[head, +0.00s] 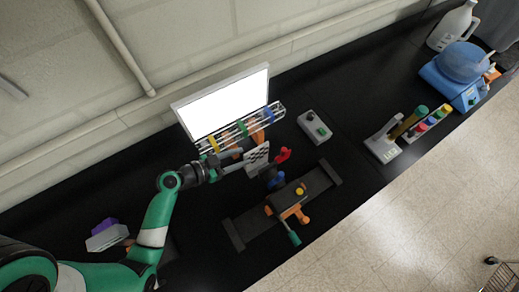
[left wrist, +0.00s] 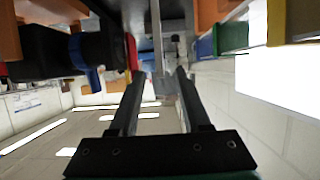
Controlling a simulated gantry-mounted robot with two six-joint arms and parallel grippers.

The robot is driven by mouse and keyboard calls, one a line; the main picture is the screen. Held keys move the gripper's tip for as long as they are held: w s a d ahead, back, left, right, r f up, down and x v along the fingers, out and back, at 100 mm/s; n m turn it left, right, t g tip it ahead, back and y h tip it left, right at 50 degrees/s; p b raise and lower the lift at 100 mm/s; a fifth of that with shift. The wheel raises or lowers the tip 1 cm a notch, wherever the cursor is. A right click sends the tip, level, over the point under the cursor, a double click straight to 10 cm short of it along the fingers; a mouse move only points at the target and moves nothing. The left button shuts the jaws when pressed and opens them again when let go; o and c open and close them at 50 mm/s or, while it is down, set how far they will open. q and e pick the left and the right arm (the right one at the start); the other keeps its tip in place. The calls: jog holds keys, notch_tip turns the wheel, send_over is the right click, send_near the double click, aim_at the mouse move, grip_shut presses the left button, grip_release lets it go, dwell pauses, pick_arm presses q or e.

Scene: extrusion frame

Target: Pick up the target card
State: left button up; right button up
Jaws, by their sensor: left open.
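A small pale card with a dark checker pattern (head: 257,158), which looks like the target card, stands tilted in the middle of the bench in the head view. It is in front of the screen and behind the dark rail. My left gripper (head: 239,160) is at the card's left side, with its fingers pointing at it. In the left wrist view the two dark fingers (left wrist: 157,72) are apart, with a thin grey edge ahead between them. I cannot tell whether they touch the card. My right gripper is not in view.
A white lit screen (head: 228,102) and a rack of metal bars with coloured clips (head: 241,129) stand close behind the gripper. A dark rail fixture (head: 257,224) with orange and red parts lies in front. A grey button box (head: 314,127) is to the right.

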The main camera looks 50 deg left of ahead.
aim_at(257, 151)
pick_arm(q)
jog(key=b+x, duration=0.2)
jog(key=shift+w+f, duration=0.15)
jog(key=shift+w, duration=0.05)
jog(key=shift+w+d, duration=0.1)
jog(key=shift+w, duration=0.15)
jog(key=x, duration=0.4)
jog(key=shift+w, duration=0.25)
jog(key=shift+f, duration=0.1)
grip_shut()
dwell(0.8)
